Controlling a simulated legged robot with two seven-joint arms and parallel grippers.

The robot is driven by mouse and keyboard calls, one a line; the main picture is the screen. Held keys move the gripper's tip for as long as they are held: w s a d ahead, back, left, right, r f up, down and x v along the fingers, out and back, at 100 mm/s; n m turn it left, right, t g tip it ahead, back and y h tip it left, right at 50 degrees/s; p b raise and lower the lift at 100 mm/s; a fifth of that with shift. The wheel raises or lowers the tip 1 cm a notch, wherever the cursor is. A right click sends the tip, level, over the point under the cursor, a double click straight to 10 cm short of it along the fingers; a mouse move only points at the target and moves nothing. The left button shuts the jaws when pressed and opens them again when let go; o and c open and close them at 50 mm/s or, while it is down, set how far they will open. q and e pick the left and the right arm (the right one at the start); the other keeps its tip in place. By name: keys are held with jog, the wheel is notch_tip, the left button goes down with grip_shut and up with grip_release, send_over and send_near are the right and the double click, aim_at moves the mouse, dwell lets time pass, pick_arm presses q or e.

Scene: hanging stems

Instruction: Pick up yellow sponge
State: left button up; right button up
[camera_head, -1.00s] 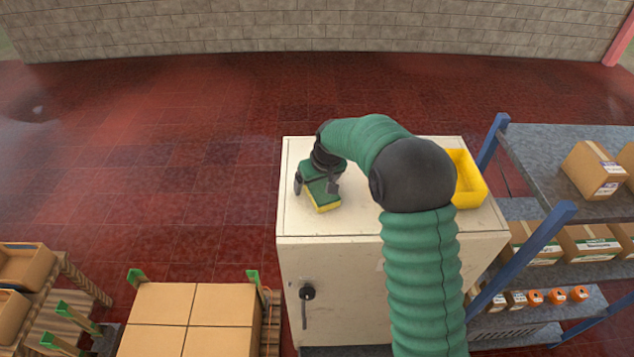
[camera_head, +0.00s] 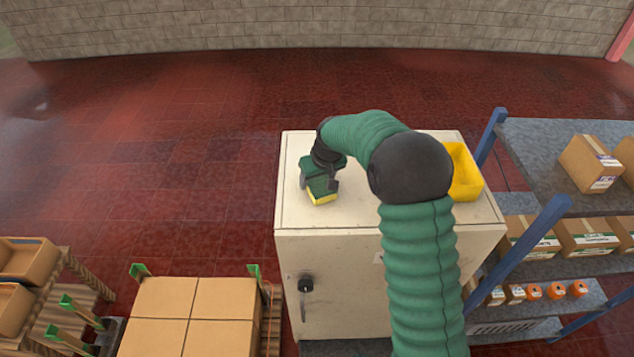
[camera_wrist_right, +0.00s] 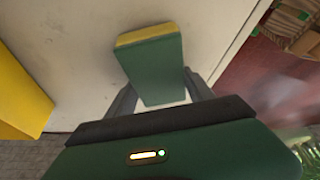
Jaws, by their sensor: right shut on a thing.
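The yellow sponge (camera_head: 321,197) has a dark green scouring side and a yellow side. In the head view it is at the left part of the white cabinet's top. My right gripper (camera_head: 319,180) is shut on it, one finger on each side. In the right wrist view the sponge (camera_wrist_right: 152,62) sits between the two fingers (camera_wrist_right: 158,100), its green face toward the camera and its yellow edge at the far end. I cannot tell whether it touches the cabinet top. My left gripper is not in view.
The white cabinet (camera_head: 370,240) has a yellow bin (camera_head: 464,172) on its top right. Blue-posted shelves with boxes (camera_head: 592,164) stand at the right. A pallet of cardboard boxes (camera_head: 190,318) is at the lower left. The red floor behind is clear.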

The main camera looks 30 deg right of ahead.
jog(key=shift+w+d+r+b, duration=0.1)
jog(key=shift+d+r+b, duration=0.15)
jog(key=shift+b, duration=0.3)
jog(key=b+v, duration=0.2)
jog(key=b, duration=0.1)
jog(key=shift+a+r, duration=0.2)
jog(key=shift+r, duration=0.05)
jog(key=s+a+b, duration=0.1)
jog(key=s+b, duration=0.1)
jog(key=s, duration=0.1)
jog(key=s+a+b, duration=0.1)
jog(key=s, duration=0.1)
jog(key=s+a+b, duration=0.2)
jog(key=s, duration=0.1)
jog(key=shift+s+r+b, duration=0.35)
jog(key=shift+r, duration=0.05)
jog(key=s+a, duration=0.1)
jog(key=s+b, duration=0.1)
jog(key=s, duration=0.1)
jog(key=s+a+r+b, duration=0.1)
jog(key=s, duration=0.1)
jog(key=shift+s+a+r, duration=0.1)
jog(key=shift+s+a, duration=0.1)
jog(key=shift+a, duration=0.1)
jog(key=shift+w+d, duration=0.1)
